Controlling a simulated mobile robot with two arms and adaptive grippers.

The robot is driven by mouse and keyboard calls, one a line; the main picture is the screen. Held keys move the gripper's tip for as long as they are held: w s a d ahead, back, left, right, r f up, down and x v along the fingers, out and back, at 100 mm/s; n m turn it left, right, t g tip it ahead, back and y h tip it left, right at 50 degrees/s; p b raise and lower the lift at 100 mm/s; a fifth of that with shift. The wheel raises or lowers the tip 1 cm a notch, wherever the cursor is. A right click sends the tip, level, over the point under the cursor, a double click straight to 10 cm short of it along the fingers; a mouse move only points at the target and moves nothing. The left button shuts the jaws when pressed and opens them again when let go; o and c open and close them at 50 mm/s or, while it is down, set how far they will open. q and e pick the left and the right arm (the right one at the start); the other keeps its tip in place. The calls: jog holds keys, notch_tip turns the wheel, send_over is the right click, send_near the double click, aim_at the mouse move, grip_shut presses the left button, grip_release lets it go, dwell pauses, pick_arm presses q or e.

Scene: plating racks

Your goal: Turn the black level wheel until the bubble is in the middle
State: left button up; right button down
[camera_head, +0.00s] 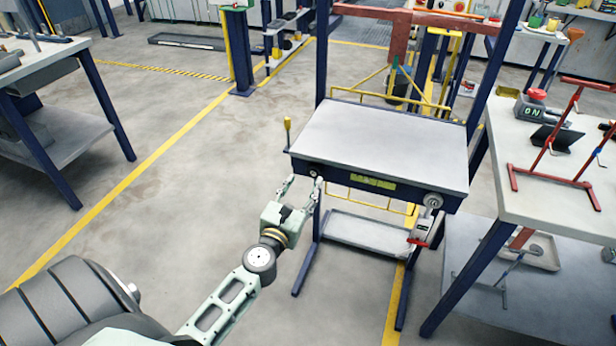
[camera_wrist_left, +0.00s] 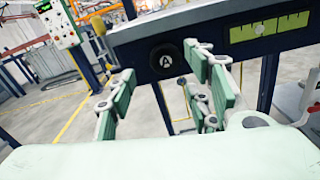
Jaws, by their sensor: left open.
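The black level wheel (camera_head: 313,174), marked with a white letter A, sits on the front left of the grey-topped table's dark blue frame. It also shows in the left wrist view (camera_wrist_left: 165,61), between and beyond my fingers. The yellow-green level (camera_head: 373,182) is on the same front face, right of the wheel; it also shows in the wrist view (camera_wrist_left: 270,27). My right gripper is not in view.
A grey round wheel (camera_head: 433,202) is at the front right of the table (camera_head: 385,140). A yellow-tipped lever (camera_head: 287,130) stands at its left edge. A workbench (camera_head: 510,185) with red racks is close on the right.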

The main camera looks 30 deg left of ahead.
aim_at(311, 172)
pick_arm(q)
jog(key=x, duration=0.3)
jog(key=shift+w, duration=0.9)
jog(key=c, duration=1.1)
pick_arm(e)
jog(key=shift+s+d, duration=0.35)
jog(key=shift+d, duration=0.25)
pick_arm(q)
jog(key=shift+r, duration=0.1)
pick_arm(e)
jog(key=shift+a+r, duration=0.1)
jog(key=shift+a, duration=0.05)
